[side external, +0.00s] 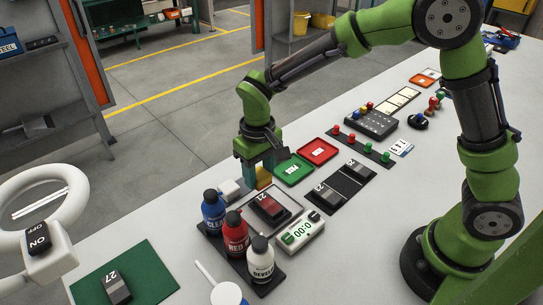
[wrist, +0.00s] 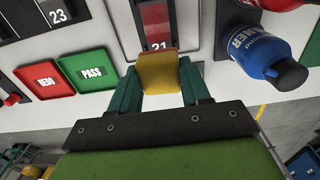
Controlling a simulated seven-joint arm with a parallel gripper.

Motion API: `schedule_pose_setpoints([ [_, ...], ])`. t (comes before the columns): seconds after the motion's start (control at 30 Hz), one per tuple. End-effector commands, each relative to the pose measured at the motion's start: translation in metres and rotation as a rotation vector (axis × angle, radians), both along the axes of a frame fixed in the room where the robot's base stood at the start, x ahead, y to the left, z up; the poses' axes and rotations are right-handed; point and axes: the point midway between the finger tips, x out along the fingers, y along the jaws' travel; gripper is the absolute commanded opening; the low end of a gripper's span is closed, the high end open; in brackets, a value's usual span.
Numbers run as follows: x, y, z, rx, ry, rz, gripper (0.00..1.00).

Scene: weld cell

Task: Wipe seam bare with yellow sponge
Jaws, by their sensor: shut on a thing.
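My gripper (side external: 259,170) is shut on the yellow sponge (side external: 264,178), just behind the grey tray (side external: 292,202). In the wrist view the yellow sponge (wrist: 160,72) sits between the two green fingers of my gripper (wrist: 161,88). A dark block (side external: 270,208) marked 21 with a red top band lies in the tray. In the wrist view the block (wrist: 155,20) shows a reddish strip, and the sponge is at its 21 end. I cannot tell whether sponge and block touch. The seam itself is not clear under the red.
Blue (side external: 213,211), red (side external: 236,234) and white (side external: 261,260) bottles stand in a black rack left of the tray. A timer (side external: 300,233) is at right. Green PASS (side external: 294,170) and red REDO (side external: 318,151) trays lie behind. A white block (side external: 230,188) sits near my gripper.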

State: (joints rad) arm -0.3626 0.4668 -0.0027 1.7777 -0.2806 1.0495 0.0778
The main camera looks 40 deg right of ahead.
Motion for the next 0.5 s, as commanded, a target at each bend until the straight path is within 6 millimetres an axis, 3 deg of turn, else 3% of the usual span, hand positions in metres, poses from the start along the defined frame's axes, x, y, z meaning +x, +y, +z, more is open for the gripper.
schedule_pose_setpoints([
  [0.37,-0.001,0.0,-0.035,-0.001,0.002,0.0,0.22],
  [0.43,-0.002,0.0,-0.05,-0.001,0.005,0.0,0.22],
  [0.5,-0.009,0.0,-0.046,0.0,0.002,0.0,0.17],
])
